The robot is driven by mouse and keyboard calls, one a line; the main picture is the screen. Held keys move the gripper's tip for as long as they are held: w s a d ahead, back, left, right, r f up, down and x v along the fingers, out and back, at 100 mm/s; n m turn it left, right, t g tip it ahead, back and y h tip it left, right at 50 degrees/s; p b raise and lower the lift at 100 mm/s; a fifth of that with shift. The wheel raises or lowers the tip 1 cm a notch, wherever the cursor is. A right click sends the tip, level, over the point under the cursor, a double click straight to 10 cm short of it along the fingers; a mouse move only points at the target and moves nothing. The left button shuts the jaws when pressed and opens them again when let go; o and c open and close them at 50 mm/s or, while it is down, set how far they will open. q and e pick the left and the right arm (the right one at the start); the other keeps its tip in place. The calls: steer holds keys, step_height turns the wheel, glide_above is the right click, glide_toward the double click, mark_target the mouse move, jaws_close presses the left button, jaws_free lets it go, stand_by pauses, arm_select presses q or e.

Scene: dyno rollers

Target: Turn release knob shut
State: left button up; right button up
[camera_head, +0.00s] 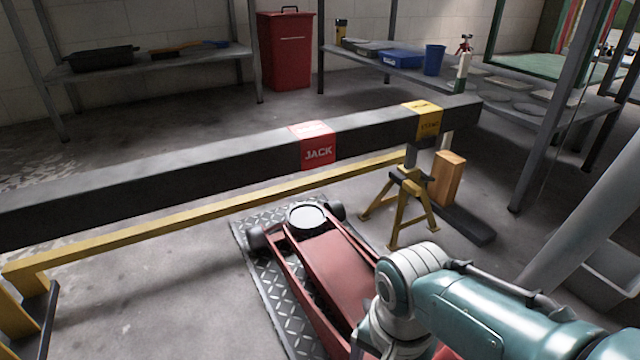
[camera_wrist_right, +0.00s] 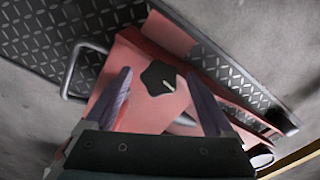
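In the right wrist view my right gripper (camera_wrist_right: 164,88) is open, with one finger on each side of the knob and no visible contact. The knob is hidden there behind my right arm, and so is the right gripper. My left gripper is not in view.
A yellow jack stand (camera_head: 405,205) and a wooden block (camera_head: 449,179) stand right of the jack. A tread plate (camera_head: 262,272) lies under the jack. A metal handle loop (camera_wrist_right: 85,70) is left of the knob in the wrist view. Shelves and a red cabinet (camera_head: 286,50) are at the back.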

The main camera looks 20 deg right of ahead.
steer(key=c, duration=1.3)
steer(key=shift+s+r+m+p, duration=0.1)
steer(key=shift+m+p, duration=0.3)
steer(key=shift+p, duration=0.1)
steer(key=shift+s+d+m+t+y+p, duration=0.1)
steer(key=shift+m+t+y+p, duration=0.4)
steer(key=shift+m+t+p, duration=0.75)
steer(key=shift+m+t, duration=0.05)
steer(key=shift+m, duration=0.3)
steer(key=shift+m+t+y, duration=0.4)
steer(key=shift+m+t, duration=0.1)
steer(key=shift+m, duration=0.2)
steer(key=o, duration=1.4)
steer(key=shift+c, duration=0.2)
